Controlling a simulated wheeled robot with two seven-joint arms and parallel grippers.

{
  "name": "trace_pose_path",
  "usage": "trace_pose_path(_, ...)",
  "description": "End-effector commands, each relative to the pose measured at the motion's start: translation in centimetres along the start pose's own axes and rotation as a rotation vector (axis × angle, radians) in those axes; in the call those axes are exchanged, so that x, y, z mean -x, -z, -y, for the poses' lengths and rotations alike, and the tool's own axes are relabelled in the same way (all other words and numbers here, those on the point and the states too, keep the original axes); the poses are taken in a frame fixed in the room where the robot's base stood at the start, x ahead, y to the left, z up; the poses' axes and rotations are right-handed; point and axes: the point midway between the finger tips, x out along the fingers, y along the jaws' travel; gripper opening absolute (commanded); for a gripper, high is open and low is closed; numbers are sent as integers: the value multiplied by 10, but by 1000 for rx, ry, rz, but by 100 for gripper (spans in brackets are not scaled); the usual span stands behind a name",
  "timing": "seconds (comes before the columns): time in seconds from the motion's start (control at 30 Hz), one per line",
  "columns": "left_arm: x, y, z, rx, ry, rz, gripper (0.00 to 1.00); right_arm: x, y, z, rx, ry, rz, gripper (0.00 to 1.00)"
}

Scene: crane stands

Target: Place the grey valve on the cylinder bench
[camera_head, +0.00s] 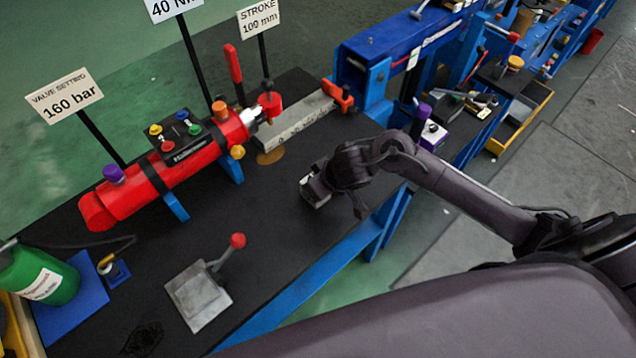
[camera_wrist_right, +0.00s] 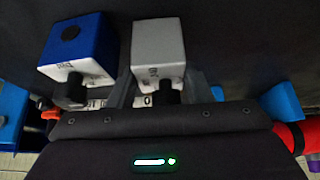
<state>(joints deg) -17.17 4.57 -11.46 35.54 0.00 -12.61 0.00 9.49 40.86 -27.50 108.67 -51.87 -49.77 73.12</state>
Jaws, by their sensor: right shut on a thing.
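The grey valve (camera_wrist_right: 158,48), a pale block with a dark knob, sits between the fingers of my right gripper (camera_wrist_right: 160,95) in the right wrist view. The gripper is shut on it. In the head view my right gripper (camera_head: 330,187) is over the right part of the black cylinder bench (camera_head: 265,215), with a pale block at its tip. I cannot tell whether the valve touches the bench top. The red cylinder (camera_head: 165,175) lies on the bench to the left of the gripper. My left gripper is not in view.
A blue block (camera_wrist_right: 78,45) with a white face stands beside the grey valve in the wrist view. A grey plate with a red-tipped lever (camera_head: 198,295), a green bottle (camera_head: 40,275) and a long grey block (camera_head: 290,120) are on the bench. The bench middle is clear.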

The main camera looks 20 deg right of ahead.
Motion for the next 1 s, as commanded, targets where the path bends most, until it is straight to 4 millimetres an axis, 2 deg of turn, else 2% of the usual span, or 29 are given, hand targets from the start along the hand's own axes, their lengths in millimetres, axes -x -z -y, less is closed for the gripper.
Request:
trace_pose_path(0.17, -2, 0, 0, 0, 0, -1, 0, -2, 0, 0, -2, 0, -5, 0)
trace_pose_path(0.2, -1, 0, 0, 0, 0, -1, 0, -2, -1, 0, -1, 0, 0, 50)
trace_pose_path(0.23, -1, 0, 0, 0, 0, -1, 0, -2, -1, 0, -1, 0, 0, 54)
trace_pose_path(0.5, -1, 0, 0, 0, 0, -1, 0, -2, -1, 0, 0, 0, -1, 54)
trace_pose_path(0.63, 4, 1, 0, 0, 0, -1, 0, 8, 1, 0, 1, 0, -1, 54)
trace_pose_path(0.77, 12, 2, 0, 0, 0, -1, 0, 31, 2, 0, 2, 0, -1, 54)
trace_pose_path(1.0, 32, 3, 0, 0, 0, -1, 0, 85, 2, 0, 2, -1, -1, 54)
